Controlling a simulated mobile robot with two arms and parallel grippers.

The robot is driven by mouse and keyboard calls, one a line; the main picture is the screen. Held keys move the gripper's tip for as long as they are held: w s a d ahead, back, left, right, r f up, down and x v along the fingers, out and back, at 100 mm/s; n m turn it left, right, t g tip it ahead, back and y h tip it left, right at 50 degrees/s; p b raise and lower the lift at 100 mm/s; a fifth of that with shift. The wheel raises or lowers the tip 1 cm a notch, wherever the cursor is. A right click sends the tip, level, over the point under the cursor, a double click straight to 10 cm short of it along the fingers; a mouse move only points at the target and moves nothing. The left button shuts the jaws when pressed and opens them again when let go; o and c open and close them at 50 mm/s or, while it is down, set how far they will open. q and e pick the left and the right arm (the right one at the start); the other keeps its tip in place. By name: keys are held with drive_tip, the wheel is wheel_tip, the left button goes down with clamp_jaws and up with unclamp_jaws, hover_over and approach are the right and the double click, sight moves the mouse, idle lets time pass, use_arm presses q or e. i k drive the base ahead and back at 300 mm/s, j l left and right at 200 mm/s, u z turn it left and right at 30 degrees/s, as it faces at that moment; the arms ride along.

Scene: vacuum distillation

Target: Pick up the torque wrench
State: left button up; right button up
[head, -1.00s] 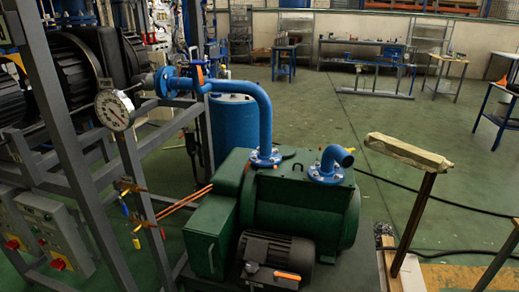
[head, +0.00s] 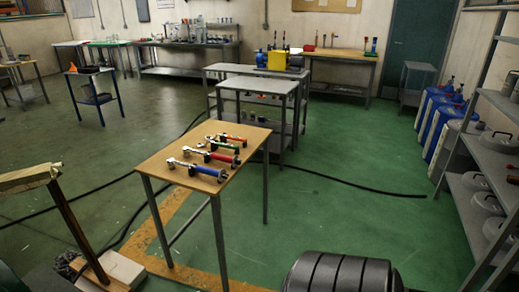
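Several wrench-like tools with metal heads and coloured handles lie side by side on a small wooden-topped table in the middle of the head view. The nearest tool (head: 207,172) has a blue handle. Behind it lie a red-handled tool (head: 222,157), a green-handled tool (head: 222,146) and a farther tool with a reddish handle (head: 232,138). They look alike at this size, and I cannot tell which one is the torque wrench. Neither of my grippers is in view.
The tools' table (head: 155,165) has thin metal legs. Grey tables (head: 252,86) stand behind it. A dark ribbed cylinder (head: 340,274) is at the bottom. A black cable (head: 340,183) crosses the green floor.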

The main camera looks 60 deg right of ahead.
sight(187, 151)
drive_tip(key=z, duration=1.7)
drive_tip(key=i, duration=0.3)
